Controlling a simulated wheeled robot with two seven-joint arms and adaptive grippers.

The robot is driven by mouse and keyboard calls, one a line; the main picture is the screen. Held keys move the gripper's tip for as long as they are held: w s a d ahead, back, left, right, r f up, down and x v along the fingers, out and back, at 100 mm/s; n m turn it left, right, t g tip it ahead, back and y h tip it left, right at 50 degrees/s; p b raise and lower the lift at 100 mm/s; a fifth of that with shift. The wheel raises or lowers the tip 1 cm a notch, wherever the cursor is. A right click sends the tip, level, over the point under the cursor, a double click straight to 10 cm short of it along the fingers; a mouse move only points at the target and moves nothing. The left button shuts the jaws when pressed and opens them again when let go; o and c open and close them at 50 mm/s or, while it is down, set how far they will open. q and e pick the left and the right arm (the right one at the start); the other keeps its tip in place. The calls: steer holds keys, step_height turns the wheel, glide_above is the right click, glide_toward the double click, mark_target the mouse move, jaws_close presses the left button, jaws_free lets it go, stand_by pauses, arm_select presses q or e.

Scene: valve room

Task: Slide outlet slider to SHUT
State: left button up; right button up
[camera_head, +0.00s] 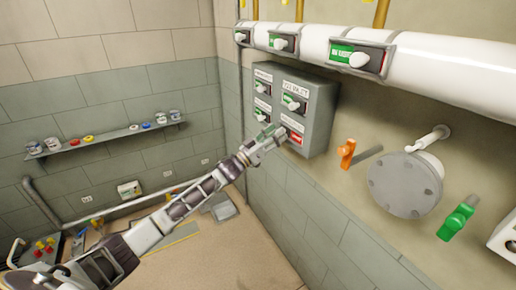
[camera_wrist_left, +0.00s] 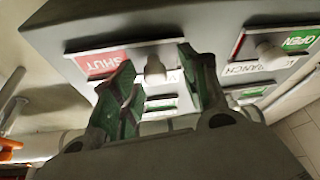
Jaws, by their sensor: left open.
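A grey control box (camera_head: 318,112) on the right wall carries several sliders with white knobs. Its upper right slider (camera_head: 292,103) shows green; the lettering above is too small to read surely. The lower right slider (camera_head: 294,137) shows red. In the left wrist view a red SHUT window (camera_wrist_left: 102,62) has its white knob (camera_wrist_left: 155,72) at the right end. My left gripper (camera_head: 268,136) is open at the box's lower front. In the wrist view its fingertips (camera_wrist_left: 156,68) appear either side of this knob; contact is unclear. Which slider is the outlet cannot be read.
A white pipe (camera_head: 440,75) with several green-windowed sliders runs above the box. An orange lever (camera_head: 347,153), a round flange (camera_head: 405,184) and a green valve handle (camera_head: 457,218) are to the right. A shelf (camera_head: 105,136) with small items is on the left wall.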

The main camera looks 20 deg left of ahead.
arm_select(q)
steer(key=v, duration=1.1)
steer(key=shift+s+a, duration=0.15)
steer(key=shift+a, duration=0.1)
steer(key=shift+f, duration=0.1)
stand_by(0.8)
